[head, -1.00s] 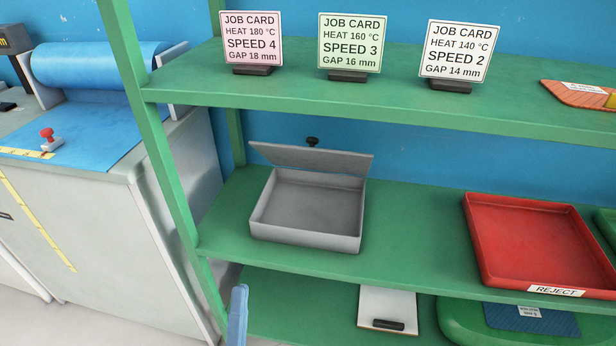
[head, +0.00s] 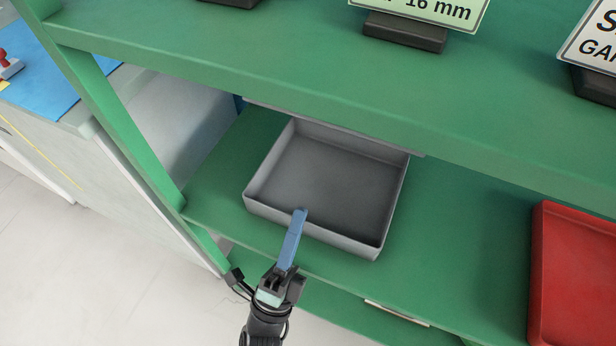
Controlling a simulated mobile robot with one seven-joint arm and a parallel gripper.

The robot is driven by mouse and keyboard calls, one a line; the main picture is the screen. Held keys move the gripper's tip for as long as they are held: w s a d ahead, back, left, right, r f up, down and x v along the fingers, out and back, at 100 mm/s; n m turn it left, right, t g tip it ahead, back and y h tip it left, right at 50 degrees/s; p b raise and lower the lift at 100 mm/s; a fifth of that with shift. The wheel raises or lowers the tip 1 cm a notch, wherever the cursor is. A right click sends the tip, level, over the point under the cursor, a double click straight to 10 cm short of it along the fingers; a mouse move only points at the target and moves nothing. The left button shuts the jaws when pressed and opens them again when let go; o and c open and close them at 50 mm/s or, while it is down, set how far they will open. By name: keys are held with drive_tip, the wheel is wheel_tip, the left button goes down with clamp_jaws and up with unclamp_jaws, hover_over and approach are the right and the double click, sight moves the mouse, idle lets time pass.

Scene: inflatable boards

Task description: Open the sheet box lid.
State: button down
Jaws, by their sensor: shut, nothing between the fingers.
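The grey sheet box (head: 335,181) stands on the middle green shelf. It is open at the top and its inside looks empty. Its lid (head: 262,103) is raised at the back edge; only a thin strip shows below the upper shelf, and its knob is hidden. My gripper (head: 300,213) is shut and empty. Its blue fingers are over the front wall of the box in the picture; I cannot tell whether they touch it.
The upper green shelf (head: 330,75) overhangs the back of the box and carries job card stands (head: 405,30). A red tray (head: 575,280) is to the right on the same shelf. A green post (head: 130,150) stands to the left. Bare shelf lies between box and tray.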

drive_tip(key=p+x, duration=0.2)
drive_tip(key=x, duration=1)
drive_tip(key=shift+r, duration=0.25)
drive_tip(key=shift+w+d, duration=0.1)
drive_tip(key=shift+w, duration=0.05)
drive_tip(key=w+r+g+p, duration=0.1)
drive_tip(key=p, duration=0.2)
drive_tip(key=w+r+g+p, duration=0.1)
drive_tip(key=r+p, duration=0.1)
drive_tip(key=p, duration=0.1)
drive_tip(key=w+d+r+g+y+p, duration=0.1)
drive_tip(key=w+r+p, duration=0.1)
drive_tip(key=p, duration=0.2)
drive_tip(key=shift+d+r, duration=0.15)
drive_tip(key=shift+r, duration=0.1)
drive_tip(key=w+d+r+g+y+p, duration=0.1)
drive_tip(key=w+d+g+p, duration=0.1)
drive_tip(key=w+g+p, duration=0.2)
drive_tip(key=shift+w+r+g+y+p, duration=0.35)
drive_tip(key=shift+w+p, duration=1.15)
drive_tip(key=shift+p, duration=2.4)
drive_tip(key=shift+d, duration=0.15)
